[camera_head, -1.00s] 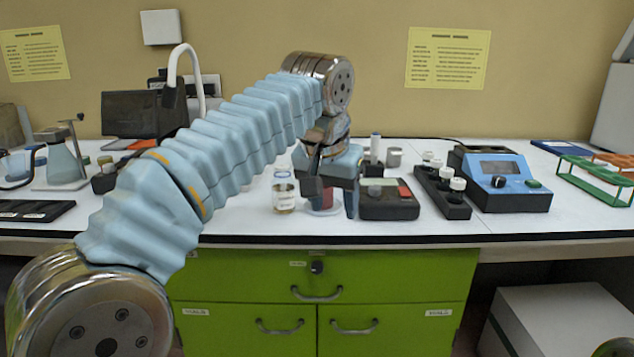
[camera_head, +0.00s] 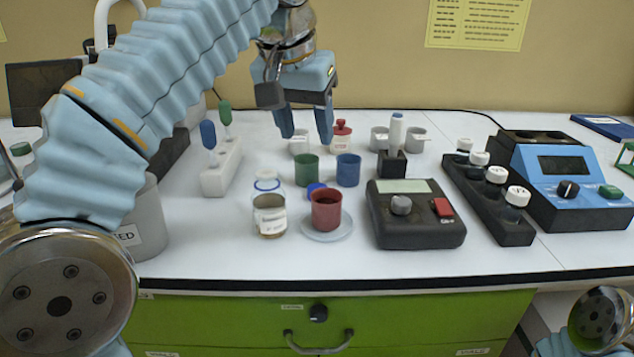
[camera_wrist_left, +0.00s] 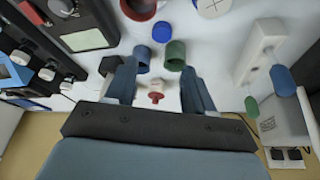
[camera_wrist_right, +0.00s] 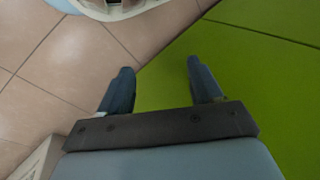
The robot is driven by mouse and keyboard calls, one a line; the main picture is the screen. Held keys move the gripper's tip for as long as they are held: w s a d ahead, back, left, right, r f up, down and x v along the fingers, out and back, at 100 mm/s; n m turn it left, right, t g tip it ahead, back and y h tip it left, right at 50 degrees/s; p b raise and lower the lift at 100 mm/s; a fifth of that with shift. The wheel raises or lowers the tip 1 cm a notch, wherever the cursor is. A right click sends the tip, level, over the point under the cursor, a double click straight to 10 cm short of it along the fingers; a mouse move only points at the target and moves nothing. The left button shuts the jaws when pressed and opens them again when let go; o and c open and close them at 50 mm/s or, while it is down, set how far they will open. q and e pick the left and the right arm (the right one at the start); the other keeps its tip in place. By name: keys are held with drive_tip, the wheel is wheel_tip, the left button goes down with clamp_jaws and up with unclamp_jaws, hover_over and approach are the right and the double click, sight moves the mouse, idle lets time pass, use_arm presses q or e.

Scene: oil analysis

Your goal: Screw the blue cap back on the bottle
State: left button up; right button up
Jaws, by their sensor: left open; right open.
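The open bottle (camera_head: 269,214), clear with a label and a blue ring at its neck, stands upright at the front of the bench. The blue cap (camera_head: 316,189) lies on the bench just behind the red cup (camera_head: 326,208), which partly hides it; it also shows in the left wrist view (camera_wrist_left: 162,32). The bottle is partly cut off at the top of that view (camera_wrist_left: 213,7). My left gripper (camera_head: 304,124) is open and empty, above and behind the bottle and cap. My right gripper (camera_wrist_right: 160,70) is open and empty, low before the green cabinet.
The red cup stands on a clear dish (camera_head: 328,234) close beside the bottle. A green cup (camera_head: 307,169) and a blue cup (camera_head: 348,170) stand behind the cap. A dark scale-like device (camera_head: 413,222) is at right, a white rack (camera_head: 221,171) at left. Bench front is clear.

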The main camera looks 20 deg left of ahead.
use_arm(q)
approach(316, 183)
drive_tip(key=f, duration=0.1)
drive_tip(key=d+f, duration=0.1)
drive_tip(key=f, duration=0.1)
drive_tip(key=shift+s+f, duration=0.1)
drive_tip(key=shift+s, duration=0.15)
drive_tip(key=shift+f, duration=0.1)
drive_tip(key=x, duration=0.5)
drive_tip(key=shift+w, duration=0.15)
idle(0.3)
drive_tip(key=c, duration=0.8)
